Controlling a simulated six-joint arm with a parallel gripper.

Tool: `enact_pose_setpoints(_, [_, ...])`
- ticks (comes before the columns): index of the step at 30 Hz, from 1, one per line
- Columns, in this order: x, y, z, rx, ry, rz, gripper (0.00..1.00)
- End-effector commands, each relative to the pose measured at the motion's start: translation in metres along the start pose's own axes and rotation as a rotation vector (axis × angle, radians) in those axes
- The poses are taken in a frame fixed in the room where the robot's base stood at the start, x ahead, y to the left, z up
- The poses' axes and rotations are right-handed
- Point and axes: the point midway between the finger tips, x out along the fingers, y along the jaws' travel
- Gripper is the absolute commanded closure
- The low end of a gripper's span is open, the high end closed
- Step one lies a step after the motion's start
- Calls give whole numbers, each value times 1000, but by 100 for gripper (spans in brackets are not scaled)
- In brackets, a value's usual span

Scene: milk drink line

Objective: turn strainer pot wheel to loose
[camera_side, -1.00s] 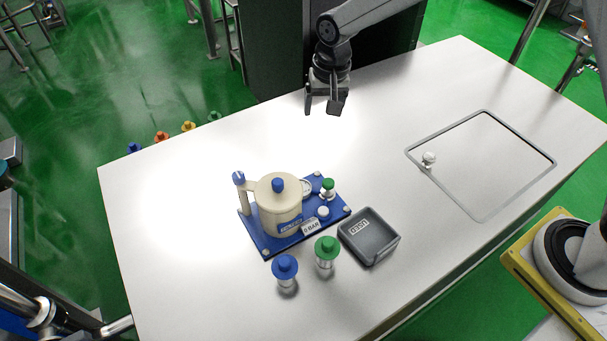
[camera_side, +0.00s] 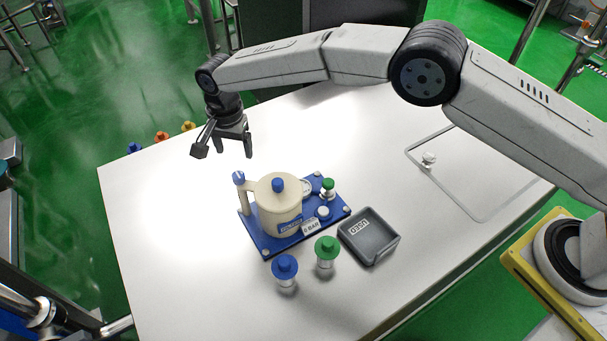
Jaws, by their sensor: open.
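The strainer pot (camera_side: 277,208) is cream with a blue label and a blue knob on its lid. It stands upright on a blue base plate (camera_side: 260,240). A small blue wheel (camera_side: 239,177) tops the cream post at the pot's left side. It may be the pot's wheel, but its setting is too small to tell. My gripper (camera_side: 234,154) is open and empty. It hangs in the air above and behind the pot and the blue wheel, apart from both.
A green-topped fitting (camera_side: 328,186) and a "0 BAR" tag (camera_side: 311,228) sit on the base plate. A blue-capped part (camera_side: 285,270) and a green-capped part (camera_side: 326,250) stand in front, beside a grey "USED" tray (camera_side: 371,238). The table's left is clear.

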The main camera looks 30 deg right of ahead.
Motion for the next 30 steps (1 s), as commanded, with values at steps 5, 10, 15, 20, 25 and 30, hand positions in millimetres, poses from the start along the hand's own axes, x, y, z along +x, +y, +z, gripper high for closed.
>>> enact_pose_setpoints(5, [2, -3, 4, 11, -1, 2, 19])
enact_pose_setpoints(10, [4, -3, 4, 11, -1, 3, 19])
enact_pose_setpoints(15, [13, -3, 4, 11, -1, 4, 19])
enact_pose_setpoints(20, [29, -2, 4, 10, -1, 3, 19])
enact_pose_setpoints(25, [50, -2, 4, 9, -2, 3, 19])
enact_pose_setpoints(30, [68, -3, 4, 9, -2, 1, 19])
